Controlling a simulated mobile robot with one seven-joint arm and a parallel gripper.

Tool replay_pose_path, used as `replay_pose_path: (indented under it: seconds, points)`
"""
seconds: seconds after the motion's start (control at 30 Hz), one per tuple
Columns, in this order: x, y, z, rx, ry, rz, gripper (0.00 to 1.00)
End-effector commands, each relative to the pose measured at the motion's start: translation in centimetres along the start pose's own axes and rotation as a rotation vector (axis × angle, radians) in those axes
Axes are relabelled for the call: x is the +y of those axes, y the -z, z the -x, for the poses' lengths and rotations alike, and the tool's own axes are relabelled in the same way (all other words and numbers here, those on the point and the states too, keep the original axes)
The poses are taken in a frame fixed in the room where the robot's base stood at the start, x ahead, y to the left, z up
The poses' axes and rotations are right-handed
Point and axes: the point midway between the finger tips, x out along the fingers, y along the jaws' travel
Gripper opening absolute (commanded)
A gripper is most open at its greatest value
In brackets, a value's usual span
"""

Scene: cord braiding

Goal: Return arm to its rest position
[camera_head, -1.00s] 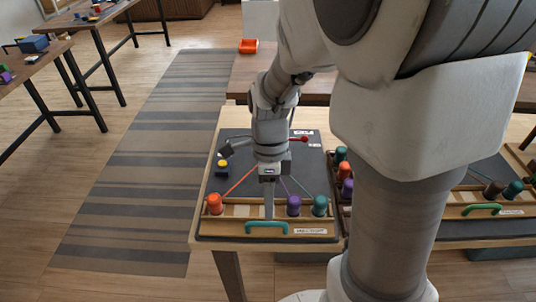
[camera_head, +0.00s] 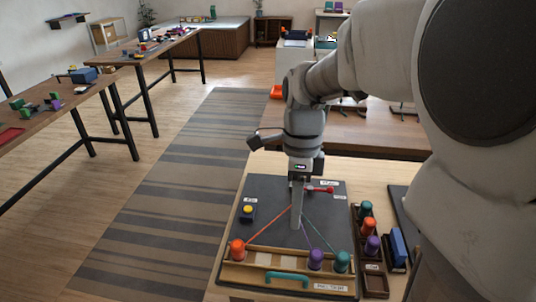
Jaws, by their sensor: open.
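My gripper (camera_head: 296,222) hangs pointing down over the dark braiding board (camera_head: 258,192), with no cord or spool seen between its fingers. On the board's near edge is a wooden rack (camera_head: 262,258) with a teal handle (camera_head: 287,279). An orange spool (camera_head: 237,249) stands at its left, and a purple spool (camera_head: 316,259) and a teal spool (camera_head: 342,261) at its right. Cords run from these spools up toward a point behind my gripper. A red piece (camera_head: 321,189) lies at the board's top, partly hidden.
A side rack (camera_head: 375,282) of spools and a blue block (camera_head: 398,246) stand to the right. Tables (camera_head: 180,45) with small objects are at far left. A striped rug (camera_head: 170,175) lies clear on the floor.

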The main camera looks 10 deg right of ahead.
Motion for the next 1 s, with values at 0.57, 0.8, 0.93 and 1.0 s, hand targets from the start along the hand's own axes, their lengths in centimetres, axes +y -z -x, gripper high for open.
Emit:
replay_pose_path:
  seconds: [0.57, 0.8, 0.93, 1.0]
  points:
    - [5.6, 1.9, 5.8, 0.037, 0.342, 0.903, 0.47]
    - [8.5, 2.9, 7.8, 0.237, 0.516, 1.396, 0.47]
    - [9.7, 3.4, 8.4, 0.371, 0.571, 1.607, 0.47]
    - [10.1, 3.5, 8.5, 0.431, 0.586, 1.691, 0.47]
